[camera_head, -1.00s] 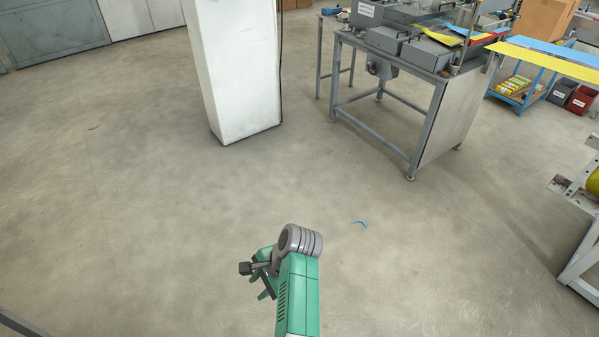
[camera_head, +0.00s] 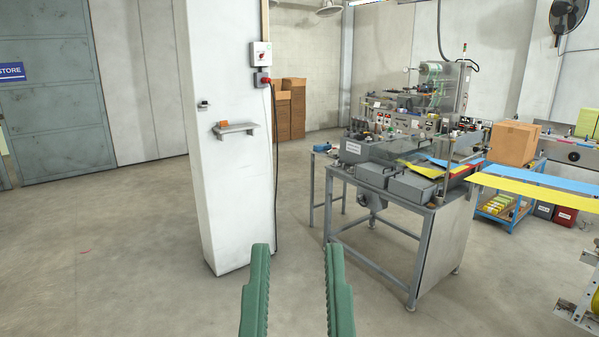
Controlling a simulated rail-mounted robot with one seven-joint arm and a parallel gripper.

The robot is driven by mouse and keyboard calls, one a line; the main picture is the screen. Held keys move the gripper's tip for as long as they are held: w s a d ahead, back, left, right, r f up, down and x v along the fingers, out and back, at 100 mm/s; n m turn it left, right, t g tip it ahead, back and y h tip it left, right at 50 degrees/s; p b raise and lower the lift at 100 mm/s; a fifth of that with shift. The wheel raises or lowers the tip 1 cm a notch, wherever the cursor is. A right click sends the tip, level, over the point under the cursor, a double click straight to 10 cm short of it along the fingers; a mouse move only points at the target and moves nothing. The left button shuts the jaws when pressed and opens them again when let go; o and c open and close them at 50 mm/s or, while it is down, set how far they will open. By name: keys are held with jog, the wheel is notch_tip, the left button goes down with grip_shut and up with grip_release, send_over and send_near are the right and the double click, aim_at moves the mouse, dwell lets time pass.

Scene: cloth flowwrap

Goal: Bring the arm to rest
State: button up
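My gripper (camera_head: 297,248) shows at the bottom middle of the head view as two green fingers with toothed inner faces. The fingers stand upright and apart with nothing between them. The gripper is open and empty. The rest of my arm is hidden below the picture's edge.
A white pillar (camera_head: 232,180) stands behind the gripper to the left, with a small shelf (camera_head: 236,129) and a red switch (camera_head: 263,78). To the right is a metal machine table (camera_head: 445,235) with grey boxes and yellow and blue sheets. The floor (camera_head: 110,270) at left is clear.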

notch_tip(320, 180, up, 15)
jog(key=p, duration=1.1)
jog(key=shift+a, duration=0.1)
dwell(0.4)
